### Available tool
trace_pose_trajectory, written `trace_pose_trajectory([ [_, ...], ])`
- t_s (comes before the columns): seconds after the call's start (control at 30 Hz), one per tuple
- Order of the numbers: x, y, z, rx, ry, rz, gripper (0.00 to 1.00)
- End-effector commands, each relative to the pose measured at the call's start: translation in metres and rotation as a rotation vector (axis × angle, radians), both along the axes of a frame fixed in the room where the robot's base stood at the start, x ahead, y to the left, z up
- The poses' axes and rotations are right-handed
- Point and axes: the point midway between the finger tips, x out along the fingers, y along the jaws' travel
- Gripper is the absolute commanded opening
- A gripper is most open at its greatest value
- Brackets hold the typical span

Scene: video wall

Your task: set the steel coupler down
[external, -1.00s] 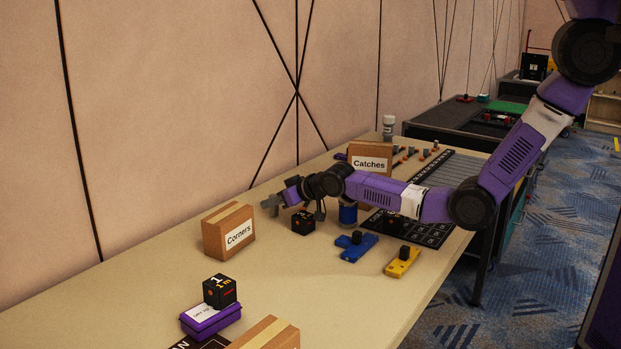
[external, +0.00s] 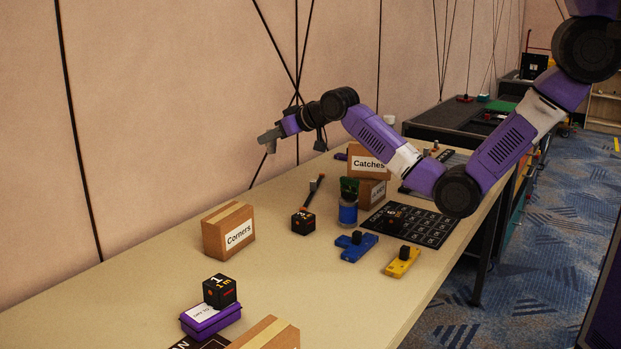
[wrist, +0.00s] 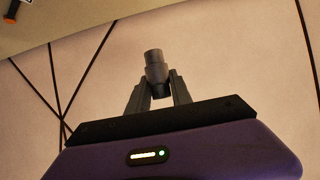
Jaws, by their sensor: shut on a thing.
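My gripper (external: 267,139) is raised well above the table, above and behind the Corners box in the external view. In the wrist view my gripper (wrist: 158,88) is shut on a grey cylindrical piece, the steel coupler (wrist: 154,60), whose narrower end sticks out past the fingertips. In the external view the coupler (external: 270,147) is small and hard to tell from the fingers. It touches nothing but the fingers.
Bare tabletop lies in front of the Corners box.

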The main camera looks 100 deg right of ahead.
Motion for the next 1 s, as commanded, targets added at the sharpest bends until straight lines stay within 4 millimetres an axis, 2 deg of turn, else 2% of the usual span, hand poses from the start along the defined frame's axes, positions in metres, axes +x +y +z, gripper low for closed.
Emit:
trace_pose_trajectory([
  [0.2, 0.004, 0.007, 0.006, 0.0, 0.001, 0.011, 0.0],
  [0.37, 0.007, 0.037, -0.024, 0.003, 0.006, 0.05, 0.0],
  [0.53, -0.003, 0.095, -0.059, 0.003, 0.007, 0.121, 0.0],
  [0.7, -0.024, 0.155, -0.079, 0.002, 0.005, 0.204, 0.0],
  [0.83, -0.046, 0.199, -0.084, 0.0, 0.004, 0.274, 0.0],
  [1.0, -0.08, 0.254, -0.077, 0.0, 0.004, 0.372, 0.0],
])
